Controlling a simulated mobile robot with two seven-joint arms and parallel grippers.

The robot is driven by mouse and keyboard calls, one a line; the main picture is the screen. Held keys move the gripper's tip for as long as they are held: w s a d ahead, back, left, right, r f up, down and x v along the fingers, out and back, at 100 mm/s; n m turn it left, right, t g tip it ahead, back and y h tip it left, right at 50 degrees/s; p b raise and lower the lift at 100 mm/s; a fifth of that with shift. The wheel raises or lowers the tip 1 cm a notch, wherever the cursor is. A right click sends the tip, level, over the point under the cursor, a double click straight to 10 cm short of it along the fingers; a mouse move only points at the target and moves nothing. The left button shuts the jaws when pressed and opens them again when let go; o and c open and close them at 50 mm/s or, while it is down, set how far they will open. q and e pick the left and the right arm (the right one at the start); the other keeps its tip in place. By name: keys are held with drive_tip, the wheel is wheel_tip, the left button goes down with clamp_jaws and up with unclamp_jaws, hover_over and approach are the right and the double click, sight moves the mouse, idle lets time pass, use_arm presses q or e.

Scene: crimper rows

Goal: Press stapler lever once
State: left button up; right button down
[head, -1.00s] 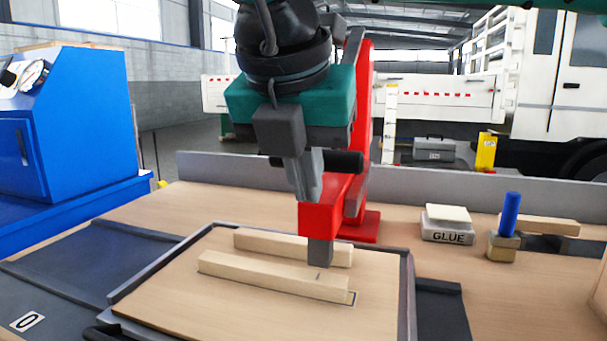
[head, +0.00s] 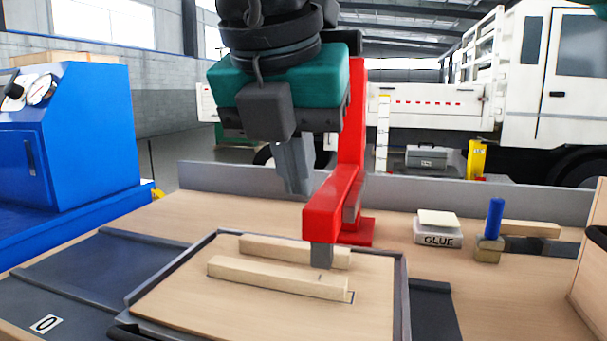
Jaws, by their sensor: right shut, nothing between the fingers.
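The red stapler (head: 335,212) has a tall post and a head with a grey tip over the two pale wood strips. A black bar (head: 346,42), apparently its lever handle, shows near the post's top, partly hidden by my right gripper. My right gripper (head: 294,188) points down in front of the post, up and left of the red head. Its fingers are together and empty, and appear apart from the head. The front wood strip (head: 275,277) and back strip (head: 270,246) lie in the framed tray (head: 180,306). My left gripper is not in view.
A glue box (head: 437,239) and a blue-handled tool (head: 495,220) stand on the bench to the right. A blue cabinet (head: 80,140) is at the left. A low grey ledge (head: 215,176) runs along the back.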

drive_tip(key=s+a+r, duration=0.2)
drive_tip(key=s+r, duration=0.2)
drive_tip(key=s, duration=0.2)
drive_tip(key=shift+p, duration=0.4)
